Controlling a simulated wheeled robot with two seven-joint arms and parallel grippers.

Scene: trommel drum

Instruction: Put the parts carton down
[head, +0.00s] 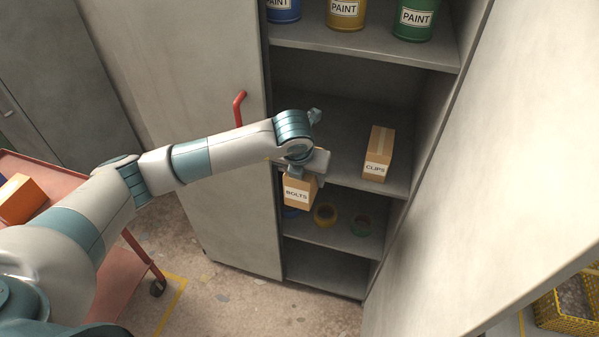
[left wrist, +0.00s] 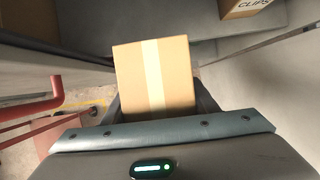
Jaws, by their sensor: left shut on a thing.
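A brown carton labelled BOLTS (head: 298,195) is held in my left gripper (head: 304,178) in front of the open cabinet's middle shelf. In the left wrist view the carton's taped top (left wrist: 154,75) sits between the fingers of my left gripper (left wrist: 158,100). The left gripper is shut on it. A second carton, labelled CLIPS (head: 378,155), stands on the middle shelf (head: 345,140) to the right. It also shows at the top right of the left wrist view (left wrist: 245,7). My right gripper is not in view.
Paint cans (head: 415,18) stand on the shelf above. Tape rolls (head: 325,214) lie on the shelf below. The open doors (head: 180,90) flank the cabinet, the left with a red handle (head: 238,107). A red cart (head: 75,170) stands left.

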